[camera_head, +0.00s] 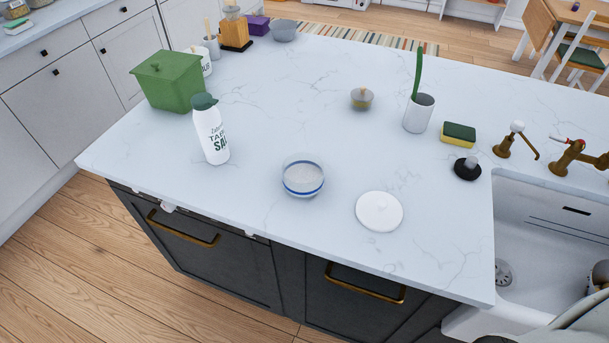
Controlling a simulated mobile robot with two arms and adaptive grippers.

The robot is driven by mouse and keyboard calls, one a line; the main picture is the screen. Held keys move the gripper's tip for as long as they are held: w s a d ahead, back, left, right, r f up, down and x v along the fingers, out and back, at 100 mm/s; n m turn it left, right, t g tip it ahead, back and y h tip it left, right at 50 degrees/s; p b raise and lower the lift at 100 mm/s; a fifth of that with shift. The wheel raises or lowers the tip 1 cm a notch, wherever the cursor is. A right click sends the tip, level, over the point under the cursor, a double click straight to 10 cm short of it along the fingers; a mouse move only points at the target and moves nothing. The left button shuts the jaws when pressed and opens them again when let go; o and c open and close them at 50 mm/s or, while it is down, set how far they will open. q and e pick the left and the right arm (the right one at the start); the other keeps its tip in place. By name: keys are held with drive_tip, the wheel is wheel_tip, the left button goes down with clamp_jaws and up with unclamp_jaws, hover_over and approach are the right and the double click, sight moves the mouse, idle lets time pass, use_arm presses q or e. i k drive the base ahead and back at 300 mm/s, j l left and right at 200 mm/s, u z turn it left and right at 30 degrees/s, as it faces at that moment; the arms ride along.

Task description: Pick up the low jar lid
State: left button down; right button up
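A round white lid (379,212) with a low knob in its middle lies flat on the white marble counter, near the front edge. A low, clear bowl-like jar (303,177) with a blue band stands open to its left. A small, low grey jar (361,99) with a light knob on top stands farther back. I cannot tell for sure which of these the task's lid is; the white one lies loose. Neither gripper shows. A pale curved part at the bottom right corner may be mine.
A white salt bottle (211,132) and a green box (170,80) stand at the left. The counter around the white lid is clear.

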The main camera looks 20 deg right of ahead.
sight(379, 211)
drive_tip(key=z, duration=1.1)
drive_tip(key=k+j+z, duration=0.15)
drive_tip(key=z, duration=0.25)
drive_tip(key=k+j+z, duration=0.15)
drive_tip(key=z, duration=0.2)
drive_tip(key=k+j+z, duration=0.15)
drive_tip(key=z, duration=0.25)
